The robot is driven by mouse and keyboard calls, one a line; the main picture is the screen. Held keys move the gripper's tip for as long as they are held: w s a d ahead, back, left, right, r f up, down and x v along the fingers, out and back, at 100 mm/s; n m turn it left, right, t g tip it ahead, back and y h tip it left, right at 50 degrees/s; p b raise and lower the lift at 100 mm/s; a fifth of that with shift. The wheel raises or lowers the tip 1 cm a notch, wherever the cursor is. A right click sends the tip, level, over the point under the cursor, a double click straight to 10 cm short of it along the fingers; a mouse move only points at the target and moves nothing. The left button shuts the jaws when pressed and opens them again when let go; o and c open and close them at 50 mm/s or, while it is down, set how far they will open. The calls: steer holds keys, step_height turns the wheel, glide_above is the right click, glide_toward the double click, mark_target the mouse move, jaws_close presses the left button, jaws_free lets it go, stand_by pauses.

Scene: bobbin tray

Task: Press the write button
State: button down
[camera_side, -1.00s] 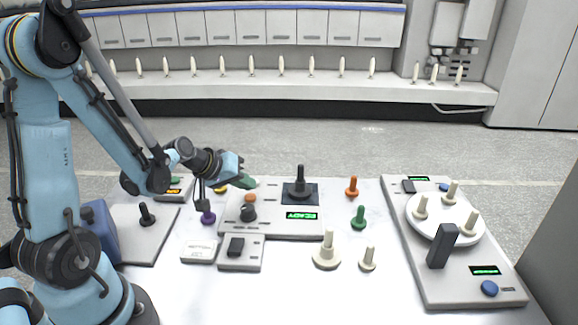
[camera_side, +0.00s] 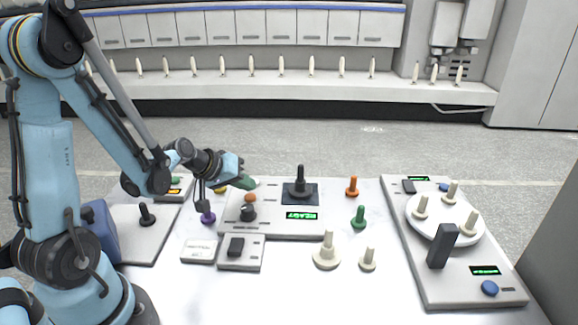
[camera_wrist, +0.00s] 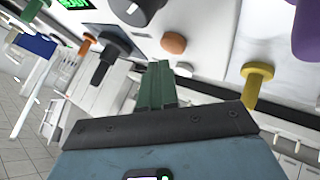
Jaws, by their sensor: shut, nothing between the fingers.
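My gripper (camera_side: 248,183) is shut and empty, with its green fingertips just above the back left corner of the middle grey panel (camera_side: 285,232). It also shows in the wrist view (camera_wrist: 157,85). An orange button (camera_side: 250,198) lies on that panel, just in front of the fingertips; what seems to be the same button (camera_wrist: 173,43) shows just beyond the fingertips in the wrist view. A gap seems to separate them. Blue buttons (camera_side: 489,288) sit on the right panel (camera_side: 432,290). The labels are too small to read, so I cannot tell which is the write button.
A black knob (camera_side: 248,213) and a joystick (camera_side: 300,185) stand on the middle panel. A purple peg (camera_side: 208,216) and a yellow peg (camera_wrist: 256,80) are close by. A green peg (camera_side: 359,217) and cream pegs (camera_side: 327,252) stand to the right.

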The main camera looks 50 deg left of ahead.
mark_target(246, 197)
steer(key=shift+f, duration=0.35)
steer(key=shift+f, duration=0.4)
stand_by(0.6)
steer(key=shift+r, duration=0.85)
steer(key=shift+r, duration=0.1)
steer(key=shift+r, duration=2.4)
steer(key=s+d+r+m+g, duration=0.2)
steer(key=s+d+r+m, duration=0.2)
steer(key=s+d+m, duration=0.4)
steer(key=d, duration=0.4)
steer(key=shift+s+d+r, duration=0.2)
steer(key=shift+s+d, duration=0.1)
steer(key=shift+s, duration=0.05)
